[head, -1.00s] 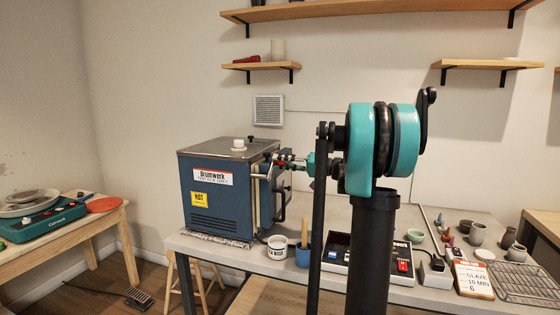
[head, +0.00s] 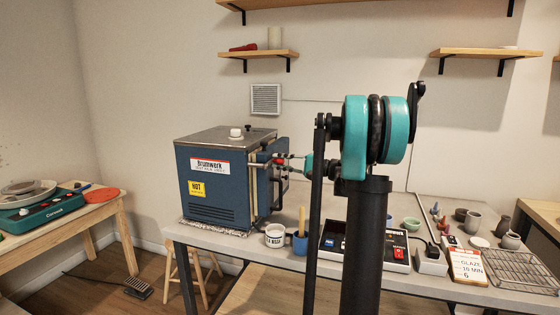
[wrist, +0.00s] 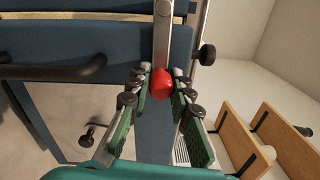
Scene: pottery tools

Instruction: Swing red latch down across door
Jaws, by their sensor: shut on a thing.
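The blue kiln (head: 225,185) stands on the left end of the grey table, its door side facing right. In the wrist view, the latch is a flat grey metal bar (wrist: 164,40) ending in a red knob (wrist: 162,84). The bar lies over the blue door edge (wrist: 110,48). My gripper (wrist: 163,80) is shut on the red knob, a finger on each side. In the head view my gripper (head: 285,160) is at the kiln's upper door side, small and partly confused with the latch. Whether the bar is seated is unclear.
A black door handle (wrist: 60,70) is close by, and a black round knob (wrist: 207,54) sits beside the bar. A control box (head: 362,247) and pottery tools lie to the right.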

